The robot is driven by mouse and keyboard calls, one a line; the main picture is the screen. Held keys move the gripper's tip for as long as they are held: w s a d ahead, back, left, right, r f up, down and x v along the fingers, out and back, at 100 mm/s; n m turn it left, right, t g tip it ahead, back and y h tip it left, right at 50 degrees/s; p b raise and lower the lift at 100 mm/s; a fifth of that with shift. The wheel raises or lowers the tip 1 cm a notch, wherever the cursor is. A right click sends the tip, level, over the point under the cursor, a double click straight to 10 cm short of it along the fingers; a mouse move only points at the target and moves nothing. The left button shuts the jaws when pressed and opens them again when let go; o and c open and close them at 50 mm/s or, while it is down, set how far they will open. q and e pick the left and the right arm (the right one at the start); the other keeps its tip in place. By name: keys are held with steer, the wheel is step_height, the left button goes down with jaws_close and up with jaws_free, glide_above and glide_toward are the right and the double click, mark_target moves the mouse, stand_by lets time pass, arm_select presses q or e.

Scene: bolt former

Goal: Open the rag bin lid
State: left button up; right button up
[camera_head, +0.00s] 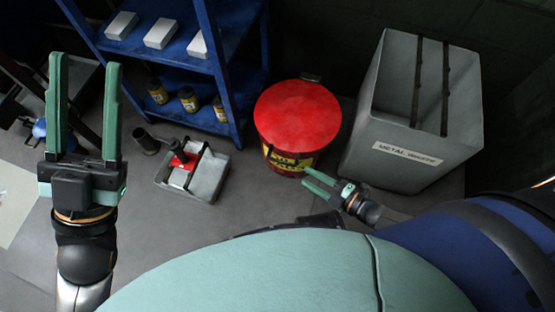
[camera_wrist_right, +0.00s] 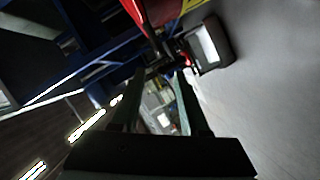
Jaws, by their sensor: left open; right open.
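The red rag bin (camera_head: 284,159) stands on the floor in the middle of the head view, with a yellow label on its front. Its round red lid (camera_head: 297,112) lies flat on top and is closed. A small dark tab shows at the lid's back edge. My right gripper (camera_head: 306,180) is open and empty, low in front of the bin's lower right side. In the right wrist view, a red and yellow edge (camera_wrist_right: 195,8) shows at the top, beyond the open fingers (camera_wrist_right: 158,85). My left gripper (camera_head: 83,62) is open and empty at the far left, well away from the bin.
A grey metal waste box (camera_head: 385,166) stands close to the bin's right. A blue shelf (camera_head: 212,65) with white boxes and small yellow containers stands behind left. A grey tray (camera_head: 208,177) with a red tool lies on the floor left of the bin.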

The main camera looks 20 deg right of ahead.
mark_target(285, 164)
steer(key=b+x, duration=0.3)
steer(key=x, duration=0.6)
steer(key=shift+w+a+f, duration=0.2)
steer(key=shift+w, duration=0.05)
steer(key=shift+w+a, duration=0.45)
steer(key=shift+w, duration=0.15)
jaws_close()
stand_by(0.5)
